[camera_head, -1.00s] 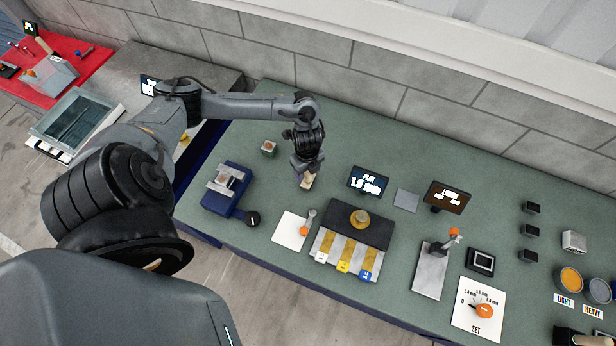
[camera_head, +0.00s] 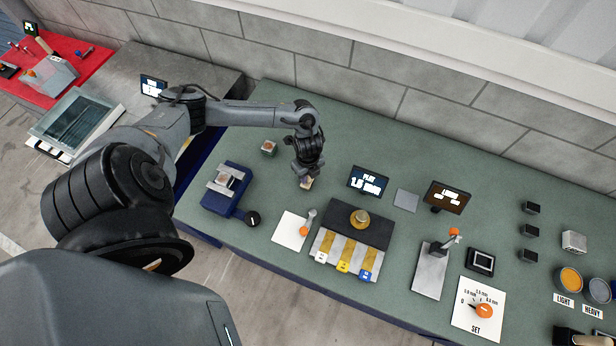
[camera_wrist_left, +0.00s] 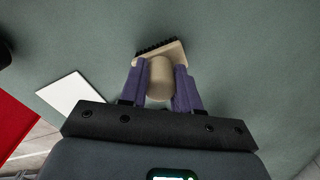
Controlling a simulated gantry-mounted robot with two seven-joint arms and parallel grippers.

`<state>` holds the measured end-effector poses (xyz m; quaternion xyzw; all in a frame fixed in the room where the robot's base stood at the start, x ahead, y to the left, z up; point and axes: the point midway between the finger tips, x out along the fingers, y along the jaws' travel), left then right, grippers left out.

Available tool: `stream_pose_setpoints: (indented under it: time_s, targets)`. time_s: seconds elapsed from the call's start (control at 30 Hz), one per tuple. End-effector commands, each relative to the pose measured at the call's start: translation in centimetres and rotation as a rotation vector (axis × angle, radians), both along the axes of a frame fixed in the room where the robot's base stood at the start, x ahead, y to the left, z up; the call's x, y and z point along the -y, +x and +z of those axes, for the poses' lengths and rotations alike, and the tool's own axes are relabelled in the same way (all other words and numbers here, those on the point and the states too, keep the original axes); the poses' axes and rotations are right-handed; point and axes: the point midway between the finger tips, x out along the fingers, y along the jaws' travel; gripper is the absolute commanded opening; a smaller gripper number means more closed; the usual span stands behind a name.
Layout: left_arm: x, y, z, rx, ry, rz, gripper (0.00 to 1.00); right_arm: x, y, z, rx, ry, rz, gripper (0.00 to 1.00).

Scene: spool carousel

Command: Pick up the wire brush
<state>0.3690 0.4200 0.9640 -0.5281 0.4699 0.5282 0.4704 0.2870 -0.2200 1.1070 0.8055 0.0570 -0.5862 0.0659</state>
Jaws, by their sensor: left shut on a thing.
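The wire brush (camera_wrist_left: 160,48) is a pale beige block with a rounded handle and a row of black bristles along its far edge. In the wrist view it sits between the two purple fingers of my left gripper (camera_wrist_left: 160,84), which are shut on its handle. In the head view my left gripper (camera_head: 307,172) points down at the bench left of the middle, with the small beige brush (camera_head: 308,184) at its tips. I cannot tell whether the brush touches the bench. My right gripper is not in view.
A blue vise-like device (camera_head: 226,190) stands to the left, with a small block (camera_head: 268,148) behind it. A display (camera_head: 368,182) and a dark stand with a brass spool (camera_head: 359,217) are to the right. A white card (camera_head: 291,230) lies in front. Bench behind the gripper is clear.

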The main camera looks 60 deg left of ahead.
Motion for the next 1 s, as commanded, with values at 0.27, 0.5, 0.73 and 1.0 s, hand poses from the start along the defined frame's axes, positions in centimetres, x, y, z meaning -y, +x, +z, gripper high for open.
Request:
stream_pose_setpoints:
  time_s: [0.27, 0.5, 0.73, 1.0]
  targets:
    - [0.0, 0.0, 0.2, 0.001, 0.000, 0.000, 0.00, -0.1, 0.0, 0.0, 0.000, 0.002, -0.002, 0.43]
    - [0.0, 0.1, 1.8, 0.003, 0.000, -0.002, 0.00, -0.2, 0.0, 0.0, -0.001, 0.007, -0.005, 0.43]
    - [2.0, 0.9, 5.2, 0.006, -0.006, -0.005, 0.00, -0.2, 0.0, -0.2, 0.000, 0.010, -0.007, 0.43]
    - [6.5, 2.8, 8.8, 0.004, -0.001, -0.003, 0.00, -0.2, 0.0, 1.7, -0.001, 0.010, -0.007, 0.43]
